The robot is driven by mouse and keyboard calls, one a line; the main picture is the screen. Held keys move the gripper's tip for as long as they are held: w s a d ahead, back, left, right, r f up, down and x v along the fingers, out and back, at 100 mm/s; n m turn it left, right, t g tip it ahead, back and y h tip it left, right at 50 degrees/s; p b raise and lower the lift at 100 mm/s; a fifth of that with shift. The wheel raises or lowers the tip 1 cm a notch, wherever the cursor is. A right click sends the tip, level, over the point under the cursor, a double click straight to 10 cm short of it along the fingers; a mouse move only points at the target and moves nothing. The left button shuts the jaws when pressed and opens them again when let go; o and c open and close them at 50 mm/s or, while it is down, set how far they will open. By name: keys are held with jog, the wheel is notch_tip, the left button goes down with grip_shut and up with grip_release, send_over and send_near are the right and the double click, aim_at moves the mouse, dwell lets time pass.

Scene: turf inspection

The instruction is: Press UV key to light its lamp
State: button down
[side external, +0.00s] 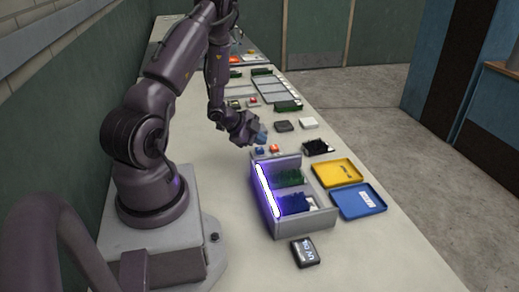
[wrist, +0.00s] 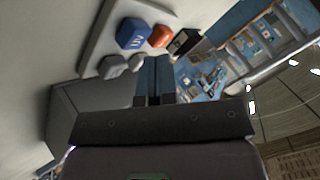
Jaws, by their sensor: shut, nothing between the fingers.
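The blue UV key (wrist: 134,34) sits beside an orange key (wrist: 160,36) in the wrist view; its white lettering reads UV. In the side view the blue key (side external: 259,151) and the orange key (side external: 275,149) stand just behind the grey box (side external: 309,222). The lamp (side external: 268,190), a strip along the box's left inside, glows bright violet-white. My gripper (side external: 262,138) is shut and empty, with blue fingertips close above the keys. In the wrist view its fingertips (wrist: 154,72) are apart from the blue key in the picture; contact cannot be told.
Green turf (side external: 290,178) and dark blue turf (side external: 295,204) lie in the box. A yellow tray (side external: 350,183) and a blue tray (side external: 375,211) lie to its right. A dark lettered block (side external: 304,253) sits in front. Several trays and blocks line the bench behind.

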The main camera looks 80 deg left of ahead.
aim_at(259, 150)
notch_tip(259, 150, up, 6)
jog(key=shift+f, duration=0.1)
dwell(0.4)
